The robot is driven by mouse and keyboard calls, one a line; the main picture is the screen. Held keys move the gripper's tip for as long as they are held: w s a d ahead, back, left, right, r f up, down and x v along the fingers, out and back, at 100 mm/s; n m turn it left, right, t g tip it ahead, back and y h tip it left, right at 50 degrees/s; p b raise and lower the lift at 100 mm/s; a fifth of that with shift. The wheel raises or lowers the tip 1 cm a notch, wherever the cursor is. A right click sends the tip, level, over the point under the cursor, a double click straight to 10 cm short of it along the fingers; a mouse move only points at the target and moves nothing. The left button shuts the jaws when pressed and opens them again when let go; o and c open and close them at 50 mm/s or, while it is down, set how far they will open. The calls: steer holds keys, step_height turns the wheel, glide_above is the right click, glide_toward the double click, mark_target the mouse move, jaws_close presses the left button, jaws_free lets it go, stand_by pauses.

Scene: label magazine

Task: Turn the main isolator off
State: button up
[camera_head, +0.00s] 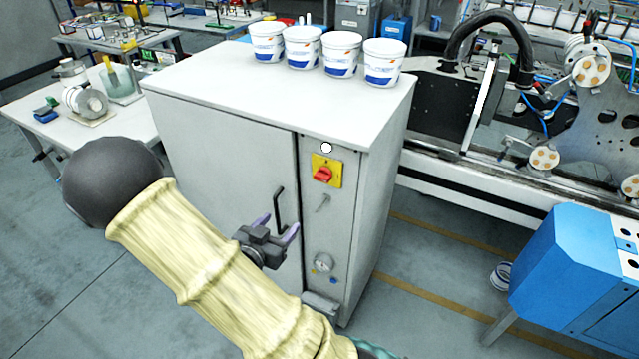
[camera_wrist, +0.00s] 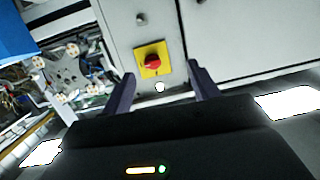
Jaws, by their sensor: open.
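The main isolator (camera_head: 323,174) is a red rotary knob on a yellow square plate, high on the narrow right-hand panel of a white cabinet (camera_head: 225,150). In the wrist view the isolator (camera_wrist: 152,61) appears upside down, between and beyond the two fingers. My gripper (camera_head: 277,227) is in front of the cabinet, below and left of the isolator, near the black door handle. Its purple fingers are apart with nothing between them, and they also show in the wrist view (camera_wrist: 158,85). My gripper is not touching the knob. The knob's exact angle is hard to read.
A black door handle (camera_head: 279,208) stands out left of the panel. A small lever (camera_head: 322,203) and a gauge (camera_head: 323,262) sit below the isolator, and a white lamp (camera_head: 326,147) above it. Several white tubs (camera_head: 341,54) stand on the cabinet top. A blue machine (camera_head: 575,270) is at right.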

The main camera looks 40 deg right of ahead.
steer(key=s+r+h, duration=0.1)
steer(key=r+h, duration=0.1)
steer(key=shift+s+d+m+h, duration=0.35)
steer(key=shift+m+h, duration=0.05)
glide_toward(320, 178)
steer(key=x, duration=1)
steer(key=c, duration=1)
